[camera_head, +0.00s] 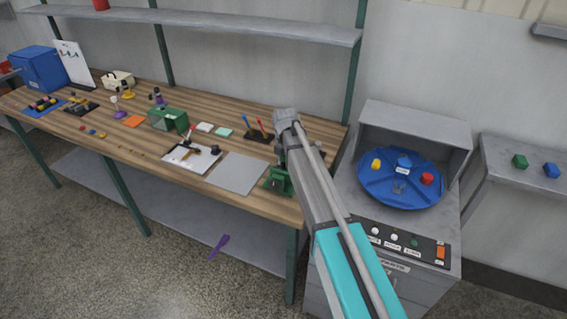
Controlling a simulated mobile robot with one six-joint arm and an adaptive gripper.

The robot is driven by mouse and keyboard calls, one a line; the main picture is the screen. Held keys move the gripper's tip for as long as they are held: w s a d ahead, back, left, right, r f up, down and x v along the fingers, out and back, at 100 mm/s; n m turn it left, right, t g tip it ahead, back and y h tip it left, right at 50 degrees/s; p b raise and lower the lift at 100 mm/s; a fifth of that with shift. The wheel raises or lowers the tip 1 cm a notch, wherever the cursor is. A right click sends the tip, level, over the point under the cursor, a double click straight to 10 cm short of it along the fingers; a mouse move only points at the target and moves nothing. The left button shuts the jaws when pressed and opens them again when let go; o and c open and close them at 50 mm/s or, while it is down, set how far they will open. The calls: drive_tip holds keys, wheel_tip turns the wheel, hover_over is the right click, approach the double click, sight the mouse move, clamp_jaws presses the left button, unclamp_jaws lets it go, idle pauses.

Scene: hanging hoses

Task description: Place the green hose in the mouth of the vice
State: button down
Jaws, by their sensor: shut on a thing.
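A small green vice (278,181) stands at the right front corner of the wooden workbench, partly covered by my arm. Its mouth cannot be made out. My arm reaches from the lower right up to the bench's right end. My gripper's fingers are hidden behind the arm, so I cannot see what they hold. I cannot make out the green hose in this view.
The workbench (130,140) carries a green box (168,119), a grey plate (236,172) and several small parts. A machine with a blue round tray (378,190) stands at right. A purple object (219,246) shows below the bench's front edge.

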drive_tip(key=shift+f+b, duration=0.55)
drive_tip(key=shift+b, duration=0.05)
idle(0.5)
drive_tip(key=shift+c, duration=1.5)
unclamp_jaws()
